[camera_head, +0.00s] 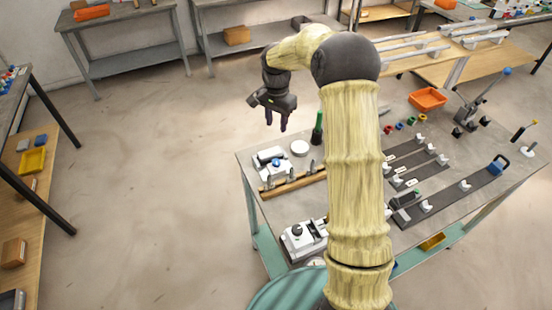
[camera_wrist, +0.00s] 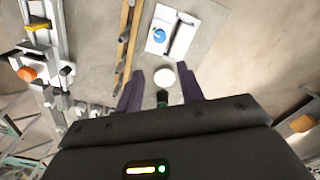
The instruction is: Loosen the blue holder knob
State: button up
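A white disc and a dark green thing appear below, in the gap.
A white disc (camera_head: 300,147) and an upright green-handled tool (camera_head: 317,128) stand right of the holder. A wooden rail (camera_head: 292,184) lies in front. Dark rails with white clamps (camera_head: 445,201) and an orange bin (camera_head: 428,99) occupy the right side. Open floor lies left.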

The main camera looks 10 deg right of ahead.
aim_at(276, 162)
notch_tip(276, 162, down, 17)
jog(key=p, duration=0.4)
jog(key=shift+f+p, duration=0.2)
jog(key=shift+p, duration=0.15)
jog(key=c, duration=0.7)
